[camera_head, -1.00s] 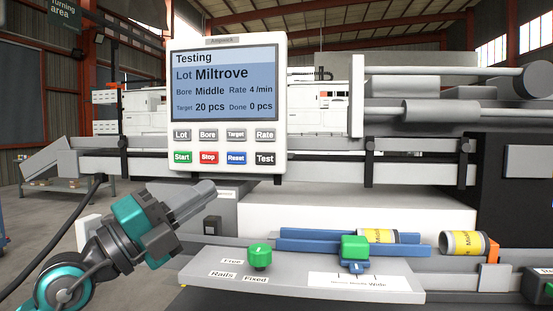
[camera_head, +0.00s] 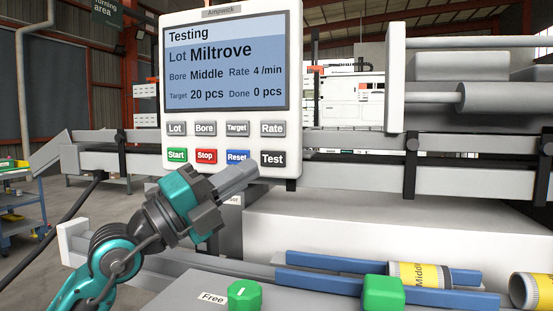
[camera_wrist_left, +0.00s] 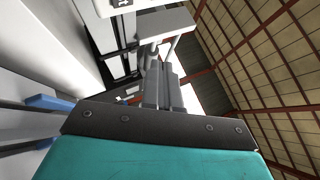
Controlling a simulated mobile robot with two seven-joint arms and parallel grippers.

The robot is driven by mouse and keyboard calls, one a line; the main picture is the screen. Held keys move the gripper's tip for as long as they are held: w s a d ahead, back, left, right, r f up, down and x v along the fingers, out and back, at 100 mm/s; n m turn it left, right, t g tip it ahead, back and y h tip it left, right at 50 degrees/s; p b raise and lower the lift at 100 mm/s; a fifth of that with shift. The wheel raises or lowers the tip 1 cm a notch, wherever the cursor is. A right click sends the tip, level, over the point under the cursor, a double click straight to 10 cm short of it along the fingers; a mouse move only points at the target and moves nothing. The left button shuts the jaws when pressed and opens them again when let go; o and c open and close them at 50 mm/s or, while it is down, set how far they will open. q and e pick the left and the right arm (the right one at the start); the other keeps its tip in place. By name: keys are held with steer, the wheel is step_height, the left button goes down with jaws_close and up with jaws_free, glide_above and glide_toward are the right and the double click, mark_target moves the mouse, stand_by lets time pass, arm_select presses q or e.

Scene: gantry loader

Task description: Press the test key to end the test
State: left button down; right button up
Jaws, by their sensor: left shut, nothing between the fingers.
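The control panel (camera_head: 296,60) has a screen (camera_head: 225,68) that reads Testing, Lot Miltrove, Bore Middle, Rate 4 /min, Target 20 pcs, Done 0 pcs. The dark Test key (camera_head: 272,159) is at the right end of its bottom key row. My left gripper (camera_head: 246,172) is shut and empty, its fingertips just below and left of the Test key and overlapping the lower part of the Reset key (camera_head: 237,156). I cannot tell whether it touches the panel. In the left wrist view the fingers (camera_wrist_left: 162,75) point away from the camera. My right gripper is out of view.
The blue Reset key, red Stop key (camera_head: 206,156) and green Start key (camera_head: 177,155) are left of Test. Below are a green knob (camera_head: 245,296), a green block-shaped knob (camera_head: 383,293), blue rails (camera_head: 340,264) and yellow-labelled cylinders (camera_head: 420,275). A grey beam runs behind the panel.

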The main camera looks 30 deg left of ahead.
mark_target(263, 165)
arm_select(q)
steer(key=w+a+b, duration=0.1)
steer(key=w+a, duration=0.1)
steer(key=w, duration=0.6)
steer(key=shift+w+b, duration=0.25)
steer(key=shift+b, duration=0.05)
steer(key=shift+w, duration=0.1)
stand_by(2.0)
steer(key=shift+w+a, duration=0.15)
steer(key=shift+w, duration=0.2)
steer(key=shift+w+a, duration=0.1)
steer(key=shift+w, duration=0.25)
stand_by(0.5)
steer(key=shift+s+p, duration=0.35)
steer(key=shift+p, duration=0.25)
steer(key=shift+s+d, duration=0.2)
steer(key=shift+s, duration=0.25)
